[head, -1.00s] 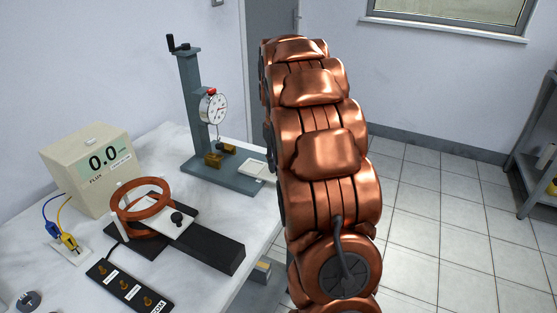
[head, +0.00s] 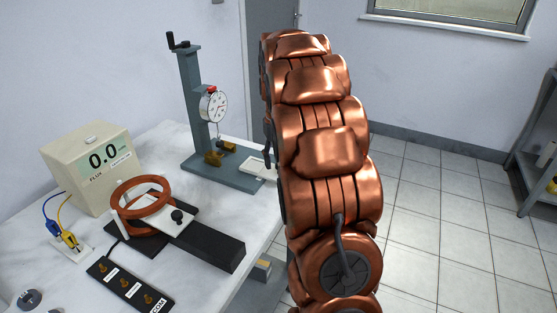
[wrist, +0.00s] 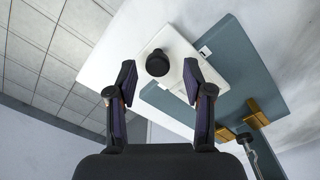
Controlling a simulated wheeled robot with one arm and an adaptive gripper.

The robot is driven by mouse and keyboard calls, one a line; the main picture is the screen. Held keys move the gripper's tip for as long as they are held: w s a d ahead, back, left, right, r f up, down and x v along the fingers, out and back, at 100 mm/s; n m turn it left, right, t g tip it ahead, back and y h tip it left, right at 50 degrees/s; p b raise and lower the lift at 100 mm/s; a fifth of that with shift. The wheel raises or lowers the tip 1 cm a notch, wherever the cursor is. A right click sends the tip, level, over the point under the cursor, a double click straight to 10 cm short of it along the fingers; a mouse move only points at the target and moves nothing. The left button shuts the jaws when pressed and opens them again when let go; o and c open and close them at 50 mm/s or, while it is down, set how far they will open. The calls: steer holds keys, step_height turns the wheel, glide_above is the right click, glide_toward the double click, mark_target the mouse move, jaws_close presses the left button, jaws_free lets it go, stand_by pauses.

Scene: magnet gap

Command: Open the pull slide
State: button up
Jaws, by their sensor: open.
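A white slide plate (wrist: 178,70) with a round black knob (wrist: 157,62) sits at the grey stand's base in the wrist view. Part of this plate (head: 252,166) shows in the head view, beside my arm, which hides its knob. My gripper (wrist: 158,67) is open, with a finger on each side of the knob in the picture. I cannot tell its height over the knob or any contact.
The grey stand (head: 193,105) carries a dial gauge (head: 213,106) and brass blocks (wrist: 266,106) near the slide. A flux meter (head: 88,170) and a black switch strip (head: 130,285) are on the white table at the left.

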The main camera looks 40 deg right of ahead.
step_height(320, 180, up, 11)
steer(key=shift+r, duration=0.15)
stand_by(0.4)
stand_by(0.8)
steer(key=s+a+f+n+g, duration=0.1)
steer(key=s+a+f, duration=0.1)
steer(key=s+a, duration=0.55)
steer(key=s+a+f+n, duration=0.1)
steer(key=s+a+f, duration=0.25)
steer(key=a, duration=0.65)
steer(key=s+a+f+n+g, duration=0.1)
steer(key=s+a+f, duration=0.35)
steer(key=s, duration=0.55)
steer(key=s+a+f+n+g, duration=0.1)
steer(key=s+a+f, duration=0.35)
steer(key=s, duration=0.55)
step_height(320, 180, up, 14)
steer(key=t+p, duration=0.1)
steer(key=p, duration=1.2)
steer(key=shift+w+a+r, duration=0.2)
steer(key=shift+w+a, duration=0.1)
steer(key=shift+a, duration=0.1)
